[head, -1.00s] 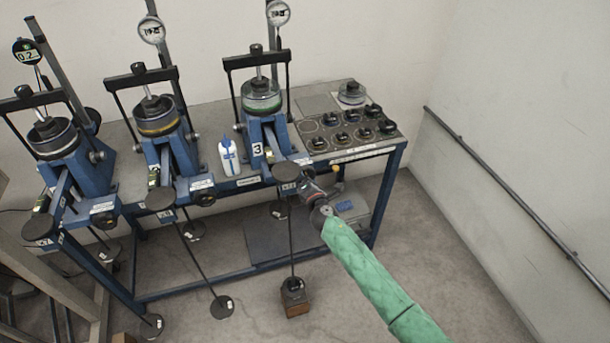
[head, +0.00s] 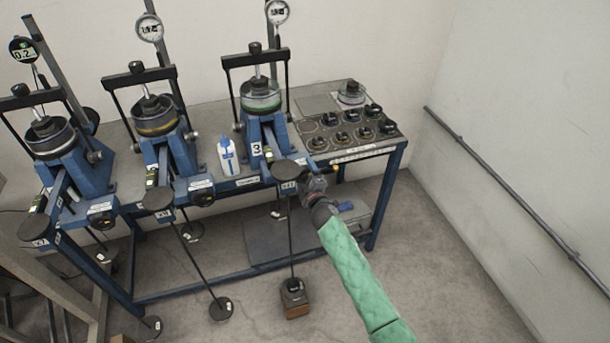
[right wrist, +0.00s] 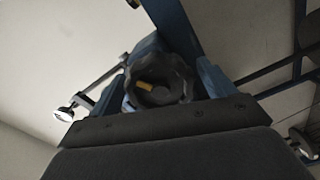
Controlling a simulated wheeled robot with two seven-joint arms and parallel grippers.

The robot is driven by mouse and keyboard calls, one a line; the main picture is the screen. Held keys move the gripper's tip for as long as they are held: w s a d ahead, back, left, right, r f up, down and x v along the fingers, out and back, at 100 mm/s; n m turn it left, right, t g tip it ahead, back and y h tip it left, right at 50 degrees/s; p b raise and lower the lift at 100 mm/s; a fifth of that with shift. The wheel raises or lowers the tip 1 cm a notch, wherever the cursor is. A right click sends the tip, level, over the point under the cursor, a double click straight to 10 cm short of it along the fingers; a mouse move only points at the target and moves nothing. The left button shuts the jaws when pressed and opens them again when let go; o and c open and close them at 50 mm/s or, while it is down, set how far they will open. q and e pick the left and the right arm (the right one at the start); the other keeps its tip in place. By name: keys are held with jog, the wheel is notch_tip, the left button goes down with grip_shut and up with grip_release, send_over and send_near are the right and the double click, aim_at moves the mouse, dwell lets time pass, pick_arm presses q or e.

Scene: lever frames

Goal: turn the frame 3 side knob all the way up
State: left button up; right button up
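Frame 3 (head: 255,134) is the rightmost blue lever frame, with a "3" label on its front. Its side knob is hidden behind my right gripper (head: 308,182) in the head view. In the right wrist view the knob (right wrist: 172,76) is black and lobed, with a yellow mark on its face. My left gripper is not in view.
Two more blue lever frames (head: 180,162) stand to the left on the bench. A white bottle (head: 228,157) stands beside frame 3. A panel with several black pieces (head: 347,136) lies to the right. A hanger with a weight (head: 293,296) hangs below frame 3's lever.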

jog(key=shift+s, duration=0.3)
jog(key=shift+v, duration=0.8)
jog(key=shift+p+v, duration=0.6)
jog(key=shift+v, duration=1.4)
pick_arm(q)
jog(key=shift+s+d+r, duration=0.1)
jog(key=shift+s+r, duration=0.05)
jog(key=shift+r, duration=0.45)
pick_arm(e)
jog(key=shift+s, duration=0.1)
